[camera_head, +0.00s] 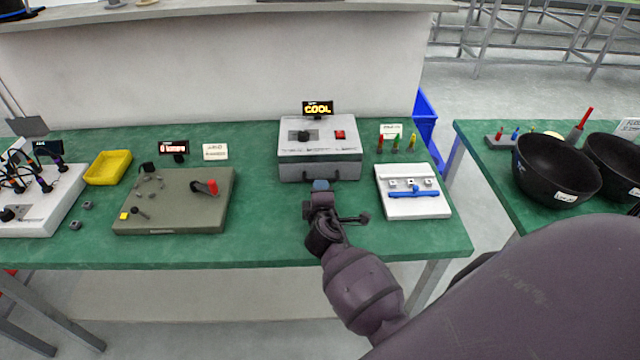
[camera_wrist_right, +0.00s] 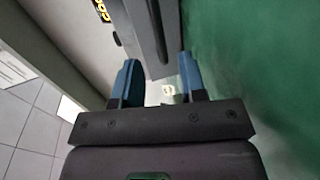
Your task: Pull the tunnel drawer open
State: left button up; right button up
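The tunnel is a grey box (camera_head: 300,150) with a black knob and a red button on top and a "COOL" display (camera_head: 318,108) behind. Its drawer front (camera_head: 292,172) faces me and looks closed, with a dark bar handle (camera_head: 345,177). My right gripper (camera_head: 320,186) is just in front of the drawer front, near the handle. In the right wrist view its two blue fingers (camera_wrist_right: 157,85) stand apart. A grey and dark edge of the box reaches between them; I cannot tell whether they touch it. My left gripper is not in view.
A white tray with a blue bar (camera_head: 405,205) lies to the right of the box, near my right forearm. An olive board (camera_head: 190,215) lies to the left. Colored pointed pieces (camera_head: 396,143) stand behind the tray.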

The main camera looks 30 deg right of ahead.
jog(key=shift+x, duration=2.45)
jog(key=shift+c, duration=0.3)
grip_shut()
